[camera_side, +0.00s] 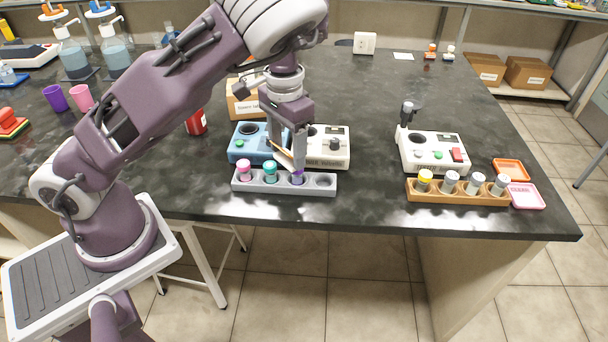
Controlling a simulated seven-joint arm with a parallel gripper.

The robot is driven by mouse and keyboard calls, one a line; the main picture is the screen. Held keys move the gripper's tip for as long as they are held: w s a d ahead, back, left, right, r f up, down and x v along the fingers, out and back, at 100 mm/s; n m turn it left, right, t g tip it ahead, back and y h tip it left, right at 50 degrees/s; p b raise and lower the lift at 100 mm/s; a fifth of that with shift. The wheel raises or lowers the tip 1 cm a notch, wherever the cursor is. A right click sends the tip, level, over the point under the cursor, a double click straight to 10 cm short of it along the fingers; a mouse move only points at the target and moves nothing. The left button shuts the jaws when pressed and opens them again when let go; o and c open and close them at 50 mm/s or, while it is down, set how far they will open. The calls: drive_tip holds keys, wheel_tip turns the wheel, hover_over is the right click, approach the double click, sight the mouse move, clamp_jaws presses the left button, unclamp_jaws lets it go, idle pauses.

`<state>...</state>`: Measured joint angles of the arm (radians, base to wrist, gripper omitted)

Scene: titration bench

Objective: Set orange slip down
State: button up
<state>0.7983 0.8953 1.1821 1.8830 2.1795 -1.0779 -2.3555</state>
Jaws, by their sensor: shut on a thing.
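My gripper (290,162) points down over the grey rack at the middle of the bench. It is shut on a thin slip (284,158), which shows as a pale, tilted piece with an orange edge between the fingers. The slip is small here and partly hidden by the fingers. The fingertips are close above the grey rack (265,187), beside the purple-topped tube. I cannot tell whether the slip touches the rack or the devices behind it.
The grey rack holds pink, teal and purple-topped tubes. Blue (240,157) and white (340,160) devices stand behind it. A red container (196,123) stands left. At right are another device (420,165), a brown rack (440,195), and orange (510,168) and pink (526,195) trays.

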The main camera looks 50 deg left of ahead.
idle(0.4)
drive_tip(key=s+a+r+m, duration=0.4)
drive_tip(key=a+m, duration=0.3)
wheel_tip(320, 180, up, 6)
drive_tip(key=f+m, duration=0.1)
drive_tip(key=m, duration=2)
hover_over(187, 180)
drive_tip(key=shift+r, duration=0.25)
drive_tip(key=shift+f, duration=0.1)
wheel_tip(187, 180, down, 17)
drive_tip(key=shift+f, duration=0.2)
drive_tip(key=shift+f, duration=0.2)
